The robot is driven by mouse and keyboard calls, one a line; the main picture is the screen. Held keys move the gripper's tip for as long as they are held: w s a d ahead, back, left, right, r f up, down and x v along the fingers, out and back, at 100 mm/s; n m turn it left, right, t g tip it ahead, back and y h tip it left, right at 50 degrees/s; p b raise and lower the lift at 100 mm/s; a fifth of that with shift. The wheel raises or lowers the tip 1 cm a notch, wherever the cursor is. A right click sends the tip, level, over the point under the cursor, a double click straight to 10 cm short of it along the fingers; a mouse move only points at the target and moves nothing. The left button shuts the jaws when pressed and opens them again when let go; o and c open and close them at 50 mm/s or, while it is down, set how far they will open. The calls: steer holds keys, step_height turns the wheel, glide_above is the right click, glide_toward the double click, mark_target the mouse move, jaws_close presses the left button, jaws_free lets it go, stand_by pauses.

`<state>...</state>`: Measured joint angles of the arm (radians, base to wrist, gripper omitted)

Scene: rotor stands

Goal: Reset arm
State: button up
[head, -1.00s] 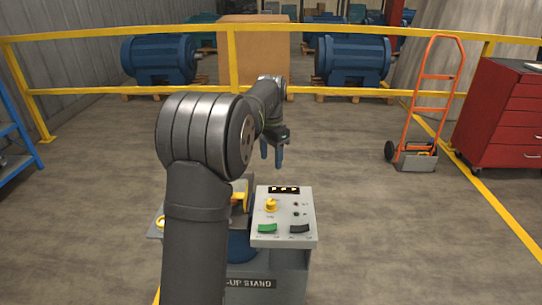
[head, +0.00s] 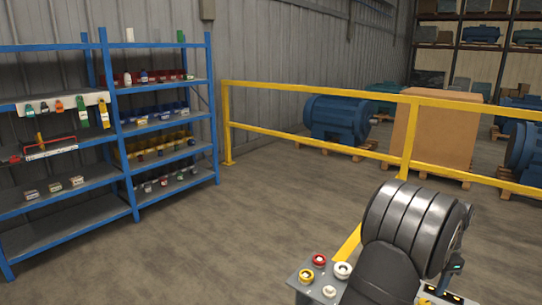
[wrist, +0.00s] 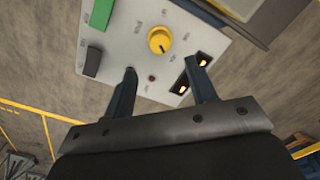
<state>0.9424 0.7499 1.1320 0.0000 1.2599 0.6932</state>
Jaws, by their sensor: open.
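My gripper (wrist: 164,74) is open and empty in the wrist view, its two dark blue fingers apart. It hangs over the grey control panel (wrist: 130,58) and appears clear of it. Beside the arm, part of the stand (head: 306,292) shows, with red, yellow and white round controls.
A blue shelf rack (head: 158,128) with bins, tags and small parts stands at the left. A yellow rail (head: 300,134) runs across the back, before blue motors (head: 337,118) and a brown crate (head: 436,135). The floor (head: 230,235) between rack and stand is clear.

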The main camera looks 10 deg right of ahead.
step_height(320, 180, down, 9)
steer(key=shift+r, duration=0.15)
steer(key=shift+r, duration=0.1)
stand_by(0.3)
step_height(320, 180, up, 18)
step_height(320, 180, down, 18)
steer(key=shift+r, duration=0.1)
steer(key=shift+f+n, duration=0.25)
steer(key=shift+n, duration=0.05)
steer(key=n, duration=0.3)
steer(key=shift+n, duration=0.4)
steer(key=n, duration=0.4)
steer(key=shift+r, duration=0.1)
steer(key=n, duration=0.4)
steer(key=shift+n, duration=2.5)
